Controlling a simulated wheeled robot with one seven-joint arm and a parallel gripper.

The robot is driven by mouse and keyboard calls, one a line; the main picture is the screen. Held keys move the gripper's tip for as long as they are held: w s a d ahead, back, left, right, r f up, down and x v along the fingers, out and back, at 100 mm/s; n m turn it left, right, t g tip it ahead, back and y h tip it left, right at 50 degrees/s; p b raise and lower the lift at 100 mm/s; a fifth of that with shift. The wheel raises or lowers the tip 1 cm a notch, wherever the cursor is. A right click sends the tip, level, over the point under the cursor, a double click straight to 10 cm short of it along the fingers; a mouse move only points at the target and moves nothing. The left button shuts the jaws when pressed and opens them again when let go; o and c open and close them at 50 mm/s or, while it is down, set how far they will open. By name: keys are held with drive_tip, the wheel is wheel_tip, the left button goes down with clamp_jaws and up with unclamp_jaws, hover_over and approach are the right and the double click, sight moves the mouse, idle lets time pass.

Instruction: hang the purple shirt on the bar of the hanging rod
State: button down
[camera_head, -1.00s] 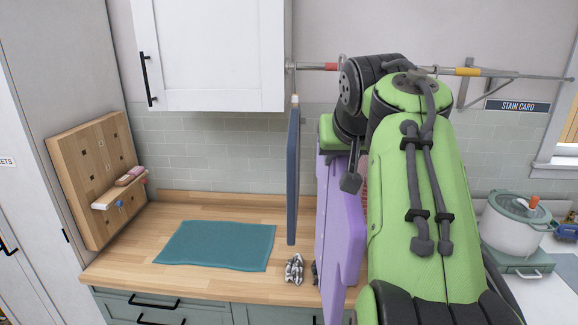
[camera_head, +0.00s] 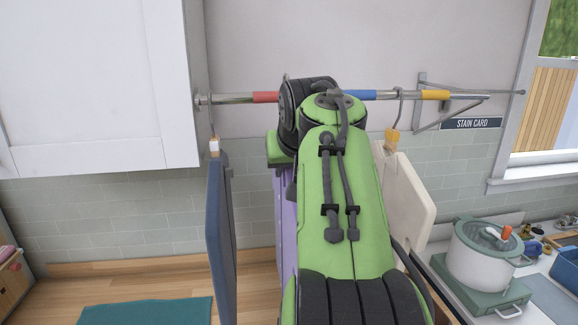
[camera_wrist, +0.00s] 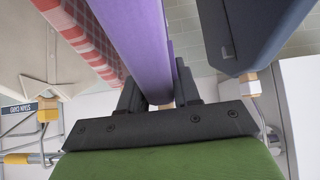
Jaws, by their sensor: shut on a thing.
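The purple shirt (camera_head: 285,225) is mostly hidden behind my arm in the head view, with only a strip showing. The wrist view shows it as a long purple slab (camera_wrist: 143,45) running between the fingers. My gripper (camera_wrist: 158,95) is shut at the hanger end of the shirt. The hanging rod's bar (camera_head: 235,99) runs across the wall, with red, blue and yellow bands. My arm covers part of the bar near the red and blue bands. Whether the purple shirt's hook touches the bar is hidden.
A dark blue garment (camera_head: 219,225) hangs left of the purple shirt. A cream garment (camera_head: 402,195) hangs to the right. A red checked cloth (camera_wrist: 85,40) lies close beside the purple shirt in the wrist view. A white cabinet (camera_head: 95,80) borders the bar's left end.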

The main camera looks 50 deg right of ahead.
drive_tip(key=shift+w+d+r, duration=0.1)
drive_tip(key=shift+r, duration=0.1)
drive_tip(key=w+d+f, duration=0.3)
drive_tip(key=w+d, duration=0.2)
drive_tip(key=w, duration=0.1)
drive_tip(key=shift+f+p, duration=0.2)
drive_tip(key=shift+p, duration=0.25)
drive_tip(key=shift+w+d, duration=0.1)
drive_tip(key=c, duration=0.7)
unclamp_jaws()
